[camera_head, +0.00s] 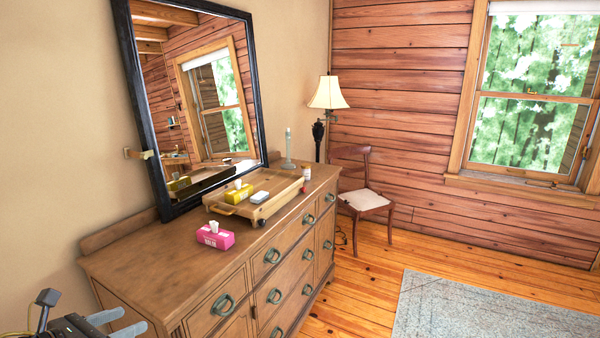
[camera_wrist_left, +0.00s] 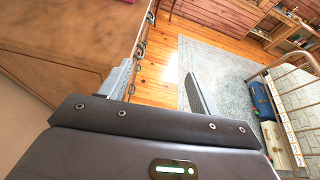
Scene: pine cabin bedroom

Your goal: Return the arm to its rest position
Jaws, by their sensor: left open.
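My left gripper (camera_head: 118,323) is at the bottom left corner of the head view, beside the near left end of the wooden dresser (camera_head: 140,270). Its two grey fingers are apart, with nothing between them. In the left wrist view my left gripper (camera_wrist_left: 158,88) shows its fingers spread over the wood floor and rug, with the dresser (camera_wrist_left: 60,40) to the left. My right gripper is not in view in either picture.
On the dresser are a pink tissue box (camera_head: 215,236), a wooden tray (camera_head: 275,204) with a yellow tissue box (camera_head: 238,192), and a candlestick (camera_head: 288,150). A mirror (camera_head: 195,110) stands behind. A chair (camera_head: 362,198) and a floor lamp (camera_head: 328,95) stand beyond. A bed frame (camera_wrist_left: 285,110) is at right.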

